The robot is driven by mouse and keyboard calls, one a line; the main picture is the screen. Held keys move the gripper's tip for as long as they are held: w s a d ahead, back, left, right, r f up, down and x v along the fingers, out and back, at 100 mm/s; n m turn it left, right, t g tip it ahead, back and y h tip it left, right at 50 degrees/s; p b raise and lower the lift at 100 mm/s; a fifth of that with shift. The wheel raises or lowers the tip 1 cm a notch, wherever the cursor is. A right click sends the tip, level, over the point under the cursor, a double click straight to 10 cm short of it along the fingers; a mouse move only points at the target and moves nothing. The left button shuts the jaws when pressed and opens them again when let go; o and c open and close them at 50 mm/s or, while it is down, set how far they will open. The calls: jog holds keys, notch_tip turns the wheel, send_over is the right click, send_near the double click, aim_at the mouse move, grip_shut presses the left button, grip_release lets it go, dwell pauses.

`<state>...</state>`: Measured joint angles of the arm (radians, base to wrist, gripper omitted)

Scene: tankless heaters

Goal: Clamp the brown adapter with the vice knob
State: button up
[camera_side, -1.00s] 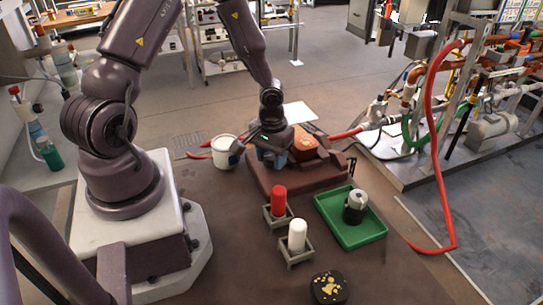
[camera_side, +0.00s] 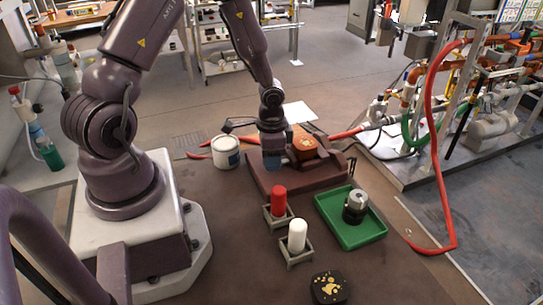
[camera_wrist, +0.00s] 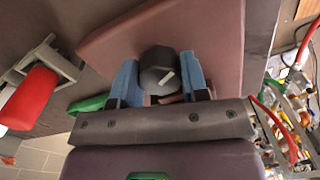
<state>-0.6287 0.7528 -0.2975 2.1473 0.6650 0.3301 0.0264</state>
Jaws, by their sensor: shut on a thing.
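The vice (camera_side: 325,175) is a reddish-brown base on the table, and its flat body also shows in the wrist view (camera_wrist: 215,30). A brown block with yellow marks (camera_side: 303,140) sits on the vice; I cannot tell whether this is the adapter or part of the vice. My gripper (camera_side: 272,165) points down at the vice's left end. In the wrist view, the gripper's blue fingers (camera_wrist: 160,80) are shut on the dark faceted vice knob (camera_wrist: 156,66), which bears a pale line. In the side view the knob is hidden by the gripper.
A white can (camera_side: 226,152) stands left of the vice. Red (camera_side: 278,200) and white (camera_side: 297,235) cylinders stand in small holders in front. A black piece with gold marks (camera_side: 328,288) lies near the front.

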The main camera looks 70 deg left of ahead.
jog(key=m, duration=0.4)
jog(key=shift+m, duration=0.3)
jog(key=m, duration=0.4)
dwell(0.5)
jog(key=o, duration=0.9)
jog(key=shift+o, duration=0.2)
notch_tip(320, 180, up, 13)
